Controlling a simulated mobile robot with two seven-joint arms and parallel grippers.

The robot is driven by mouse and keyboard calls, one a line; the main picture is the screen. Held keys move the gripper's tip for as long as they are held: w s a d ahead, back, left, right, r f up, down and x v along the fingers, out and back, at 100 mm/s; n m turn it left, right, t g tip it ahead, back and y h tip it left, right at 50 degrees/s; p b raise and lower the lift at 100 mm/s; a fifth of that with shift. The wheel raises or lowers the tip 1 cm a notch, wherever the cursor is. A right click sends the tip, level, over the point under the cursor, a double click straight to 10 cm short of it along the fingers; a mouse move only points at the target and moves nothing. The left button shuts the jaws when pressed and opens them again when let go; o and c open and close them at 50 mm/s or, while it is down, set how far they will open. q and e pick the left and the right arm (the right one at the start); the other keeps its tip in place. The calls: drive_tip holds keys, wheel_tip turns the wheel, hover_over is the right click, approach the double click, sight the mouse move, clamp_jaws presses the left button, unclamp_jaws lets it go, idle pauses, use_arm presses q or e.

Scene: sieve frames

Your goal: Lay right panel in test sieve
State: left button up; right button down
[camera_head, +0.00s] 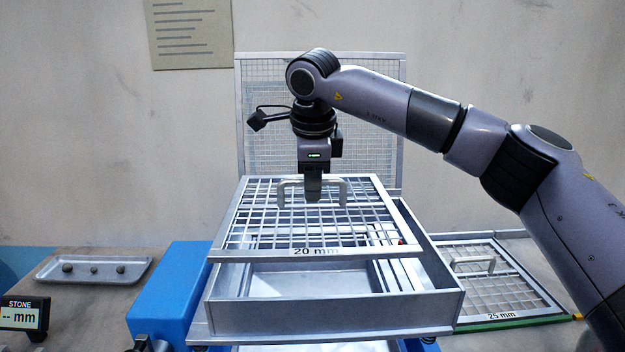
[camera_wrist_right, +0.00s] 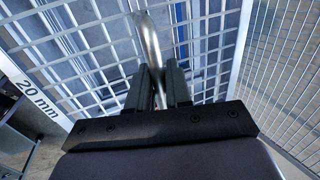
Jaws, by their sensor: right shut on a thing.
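My right gripper (camera_head: 313,194) is shut on the handle (camera_head: 340,192) of a metal grid panel marked 20 mm (camera_head: 262,254). In the right wrist view the gripper (camera_wrist_right: 160,88) is closed on the curved handle (camera_wrist_right: 150,42), with the grid panel (camera_wrist_right: 58,98) beyond it. The panel is over the test sieve, an open grey metal box (camera_head: 335,312), and covers its back part. Its front edge appears above the box's rim; whether its back edge touches anything cannot be told. A second panel, marked 25 mm (camera_head: 540,313), lies on the table to the right. My left gripper is not in view.
A large mesh screen (camera_head: 397,120) stands upright behind the sieve. A blue block (camera_head: 180,290) is left of the box. A tray (camera_head: 95,280) with three stones and a display reading "STONE -- mm" (camera_head: 22,315) are further left.

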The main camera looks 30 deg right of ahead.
wheel_tip(320, 180, down, 12)
drive_tip(key=b, duration=0.6)
drive_tip(key=shift+b, duration=0.4)
drive_tip(key=shift+f, duration=0.1)
drive_tip(key=c, duration=1)
unclamp_jaws()
drive_tip(key=shift+o, duration=0.2)
drive_tip(key=v, duration=0.7)
drive_tip(key=shift+a, duration=0.1)
